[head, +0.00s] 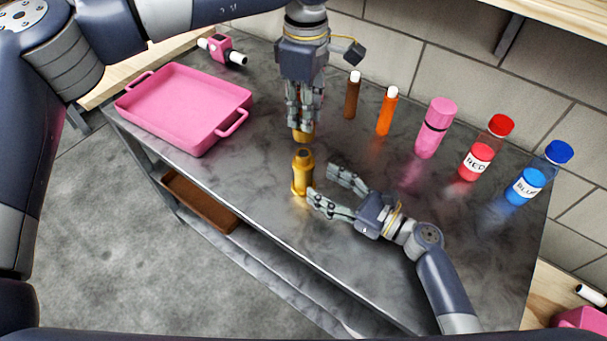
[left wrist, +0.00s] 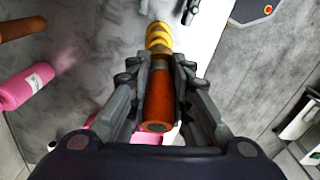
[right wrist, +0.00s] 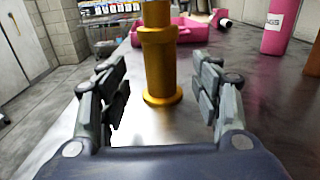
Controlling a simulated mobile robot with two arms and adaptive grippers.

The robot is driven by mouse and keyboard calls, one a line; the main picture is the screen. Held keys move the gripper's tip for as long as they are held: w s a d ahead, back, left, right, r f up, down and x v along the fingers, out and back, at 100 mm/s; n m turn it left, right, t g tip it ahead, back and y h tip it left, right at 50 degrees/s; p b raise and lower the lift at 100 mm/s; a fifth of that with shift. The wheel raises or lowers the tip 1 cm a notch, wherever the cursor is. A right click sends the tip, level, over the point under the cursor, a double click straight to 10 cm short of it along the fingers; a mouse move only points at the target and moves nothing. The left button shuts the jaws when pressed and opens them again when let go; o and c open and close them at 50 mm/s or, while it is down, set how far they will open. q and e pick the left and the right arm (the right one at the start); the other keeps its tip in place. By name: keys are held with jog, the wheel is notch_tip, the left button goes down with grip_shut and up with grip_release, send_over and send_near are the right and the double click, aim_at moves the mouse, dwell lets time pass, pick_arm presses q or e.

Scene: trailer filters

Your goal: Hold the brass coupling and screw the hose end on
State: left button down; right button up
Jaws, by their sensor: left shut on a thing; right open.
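The brass coupling (head: 302,175) stands upright on the dark worktop, flared at its foot. It also shows between my right fingers in the right wrist view (right wrist: 161,70). My left gripper (head: 302,120) points down above it and is shut on the hose end, an orange-brown cylinder (left wrist: 158,95) in the left wrist view. A brass-coloured end (head: 303,136) shows below the left fingers, with a small gap above the coupling in the head view. My right gripper (head: 321,180) is open, low beside the coupling, its fingers apart from it on both sides.
A pink tray (head: 158,108) lies at the left. A brown tube (head: 352,97), an orange tube (head: 385,115), a pink bottle (head: 432,135), a red-capped bottle (head: 480,158) and a blue-capped bottle (head: 530,182) line the wall side. The worktop's front edge is close to the coupling.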

jog(key=x, duration=0.7)
jog(key=shift+d, duration=0.1)
jog(key=shift+c, duration=0.6)
grip_shut()
pick_arm(q)
send_over(304, 153)
jog(key=shift+f, duration=2.5)
